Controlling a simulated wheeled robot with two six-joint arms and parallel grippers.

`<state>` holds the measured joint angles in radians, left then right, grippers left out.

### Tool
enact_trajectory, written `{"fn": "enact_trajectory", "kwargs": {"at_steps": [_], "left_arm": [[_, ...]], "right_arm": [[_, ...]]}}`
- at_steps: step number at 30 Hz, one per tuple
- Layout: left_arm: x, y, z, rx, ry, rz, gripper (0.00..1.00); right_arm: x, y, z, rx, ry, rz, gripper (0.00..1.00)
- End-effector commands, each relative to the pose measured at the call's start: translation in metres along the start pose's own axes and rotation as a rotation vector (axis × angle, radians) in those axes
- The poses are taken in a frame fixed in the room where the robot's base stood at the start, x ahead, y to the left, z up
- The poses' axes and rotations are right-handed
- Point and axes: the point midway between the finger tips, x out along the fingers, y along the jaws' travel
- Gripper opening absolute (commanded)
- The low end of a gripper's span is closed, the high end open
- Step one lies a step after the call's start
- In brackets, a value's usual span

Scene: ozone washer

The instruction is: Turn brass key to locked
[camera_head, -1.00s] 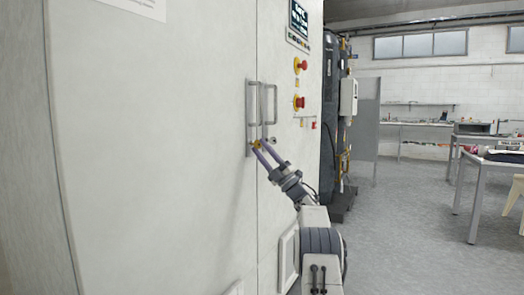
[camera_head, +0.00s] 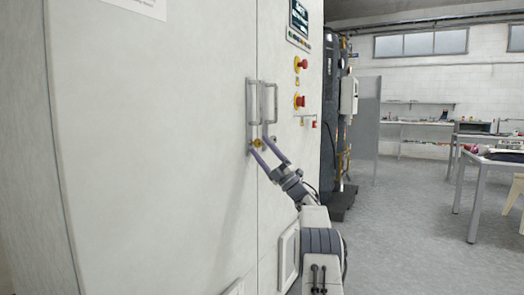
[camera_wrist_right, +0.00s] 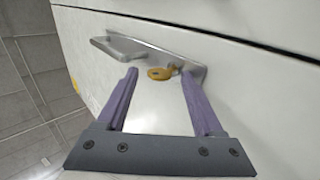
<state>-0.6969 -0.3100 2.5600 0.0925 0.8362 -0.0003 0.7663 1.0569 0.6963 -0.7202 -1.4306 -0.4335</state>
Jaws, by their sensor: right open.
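The brass key (camera_wrist_right: 160,73) sits in a metal plate below a handle on the cabinet front. In the right wrist view its rounded bow shows between my fingertips, with a gap on either side. In the head view the key (camera_head: 258,142) is a small yellow spot at the foot of the handles. My right gripper (camera_head: 261,145) is open, its two purple fingers spread around the key; it also fills the right wrist view (camera_wrist_right: 160,78). Whether the lock reads locked cannot be told. My left gripper is not in view.
Two upright door handles (camera_head: 271,103) rise just above the key. Red emergency buttons (camera_head: 301,64) and a small screen (camera_head: 299,18) are higher on the panel. Open floor (camera_head: 410,215) lies to the right, with a table (camera_head: 480,165) further off.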

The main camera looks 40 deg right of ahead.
Motion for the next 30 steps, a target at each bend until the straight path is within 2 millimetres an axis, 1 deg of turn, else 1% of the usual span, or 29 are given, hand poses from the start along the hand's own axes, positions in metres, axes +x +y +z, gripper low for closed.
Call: {"fn": "enact_trajectory", "kwargs": {"at_steps": [5, 12, 16, 21, 30], "left_arm": [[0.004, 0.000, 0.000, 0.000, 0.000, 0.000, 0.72], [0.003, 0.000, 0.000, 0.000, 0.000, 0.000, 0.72], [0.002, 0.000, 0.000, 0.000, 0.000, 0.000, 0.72], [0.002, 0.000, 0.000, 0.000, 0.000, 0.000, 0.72], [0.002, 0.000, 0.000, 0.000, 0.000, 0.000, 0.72]], "right_arm": [[-0.021, -0.001, 0.001, 0.000, -0.004, -0.001, 0.69], [-0.069, 0.000, 0.001, 0.001, -0.005, -0.001, 0.69], [-0.089, 0.000, 0.001, 0.001, -0.002, -0.002, 0.69], [-0.102, 0.000, 0.000, 0.000, -0.001, -0.001, 0.69], [-0.103, -0.001, 0.000, 0.000, 0.001, 0.000, 0.69]]}}
